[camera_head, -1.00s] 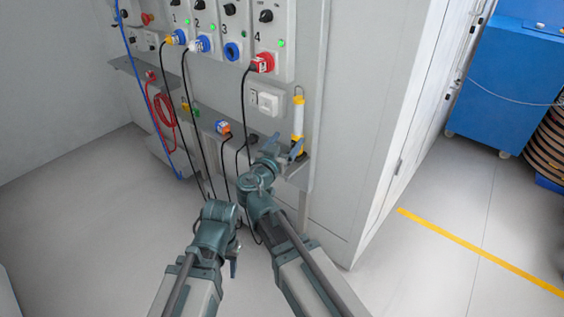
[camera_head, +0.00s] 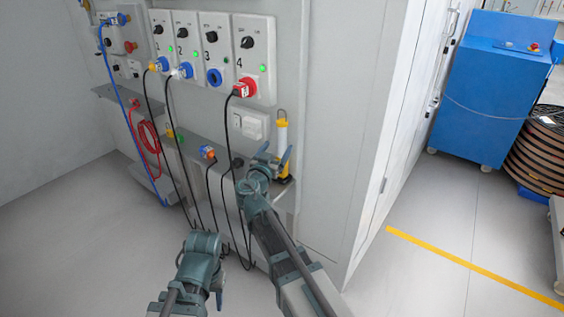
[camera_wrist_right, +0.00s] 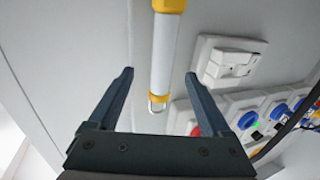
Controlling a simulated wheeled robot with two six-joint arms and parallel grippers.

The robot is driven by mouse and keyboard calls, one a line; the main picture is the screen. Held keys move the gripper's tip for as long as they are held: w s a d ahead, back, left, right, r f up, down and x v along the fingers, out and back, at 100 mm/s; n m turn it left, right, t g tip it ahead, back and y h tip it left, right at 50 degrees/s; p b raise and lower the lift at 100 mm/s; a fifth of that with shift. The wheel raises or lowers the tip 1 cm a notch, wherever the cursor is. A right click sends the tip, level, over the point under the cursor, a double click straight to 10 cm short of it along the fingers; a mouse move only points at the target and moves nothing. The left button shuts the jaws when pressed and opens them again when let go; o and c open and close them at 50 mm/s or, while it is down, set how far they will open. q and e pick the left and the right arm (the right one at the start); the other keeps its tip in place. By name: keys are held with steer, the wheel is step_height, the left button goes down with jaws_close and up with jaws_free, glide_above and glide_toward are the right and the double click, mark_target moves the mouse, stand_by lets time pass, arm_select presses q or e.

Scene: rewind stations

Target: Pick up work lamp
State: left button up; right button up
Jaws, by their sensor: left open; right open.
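The work lamp (camera_head: 282,136) is a slim white tube with yellow ends and a small hook on top. It stands upright at the right end of the grey wall ledge. In the right wrist view the lamp (camera_wrist_right: 165,50) comes down from the top edge, its hooked end between the finger directions. My right gripper (camera_head: 275,155) is open and empty, just in front of the lamp's lower part in the head view. In the wrist view its fingers lie either side of the lamp, with no visible contact. My left gripper (camera_head: 218,290) is low and left, mostly hidden by its wrist.
A panel of numbered sockets (camera_head: 212,50) with plugs and hanging black cables is left of the lamp. A white switch box (camera_head: 250,124) is close beside it. The grey ledge (camera_head: 120,97) runs along the wall. A blue cabinet (camera_head: 495,85) stands right, beyond open floor.

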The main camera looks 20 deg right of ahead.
mark_target(280, 141)
steer(key=x, duration=0.5)
steer(key=shift+w+a, duration=0.1)
steer(key=shift+w, duration=0.15)
jaws_close()
steer(key=shift+s, duration=0.1)
stand_by(1.2)
